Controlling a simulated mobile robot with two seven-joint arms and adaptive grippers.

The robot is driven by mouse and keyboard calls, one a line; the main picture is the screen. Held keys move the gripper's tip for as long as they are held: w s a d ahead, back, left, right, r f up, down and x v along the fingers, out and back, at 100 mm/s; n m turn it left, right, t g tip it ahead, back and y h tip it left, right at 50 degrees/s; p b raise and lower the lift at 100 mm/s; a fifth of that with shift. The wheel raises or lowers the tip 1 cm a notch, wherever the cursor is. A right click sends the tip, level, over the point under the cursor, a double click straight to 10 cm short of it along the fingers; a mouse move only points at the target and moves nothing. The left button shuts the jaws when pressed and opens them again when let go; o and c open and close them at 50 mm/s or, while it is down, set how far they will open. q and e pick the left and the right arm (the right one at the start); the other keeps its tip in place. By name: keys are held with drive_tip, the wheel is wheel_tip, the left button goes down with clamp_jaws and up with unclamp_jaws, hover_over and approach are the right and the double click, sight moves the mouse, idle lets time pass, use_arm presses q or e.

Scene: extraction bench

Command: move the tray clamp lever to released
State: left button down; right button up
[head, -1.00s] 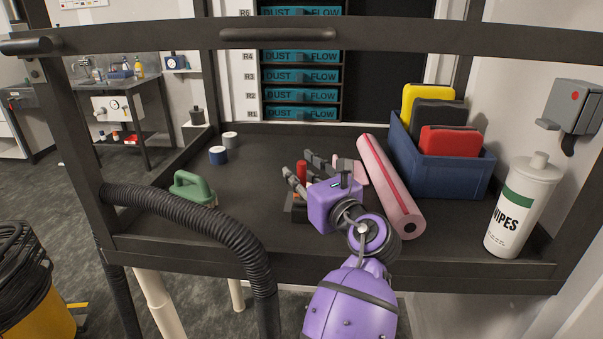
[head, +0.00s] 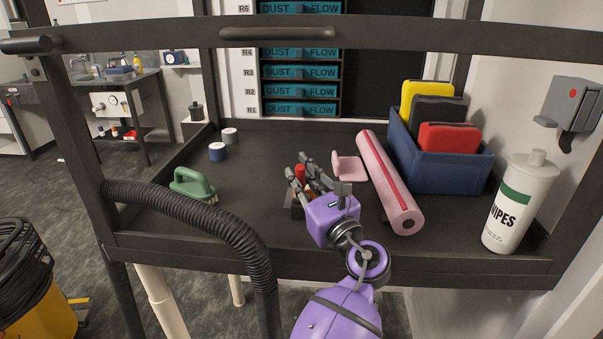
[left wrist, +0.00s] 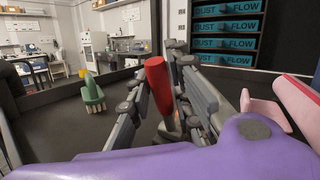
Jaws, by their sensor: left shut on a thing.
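The tray clamp lever has a red handle (head: 300,173) standing up from a dark base (head: 297,212) on the bench tray, partly hidden by my gripper. My purple left gripper (head: 302,170) is around the red handle, with grey fingers on both sides of it, and is shut on it. In the left wrist view the red handle (left wrist: 159,85) stands between the fingers (left wrist: 165,88), leaning slightly. The lower end of the lever is mostly hidden behind the gripper body. My right gripper is not in view.
A blue bin (head: 440,170) and wipes tub (head: 515,205) stand further right. A black hose (head: 200,212) crosses the front.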

use_arm(q)
drive_tip(key=shift+a+f, duration=0.1)
drive_tip(key=c, duration=1.6)
unclamp_jaws()
drive_tip(key=shift+s, duration=0.1)
drive_tip(key=shift+o, duration=0.2)
wheel_tip(320, 180, up, 10)
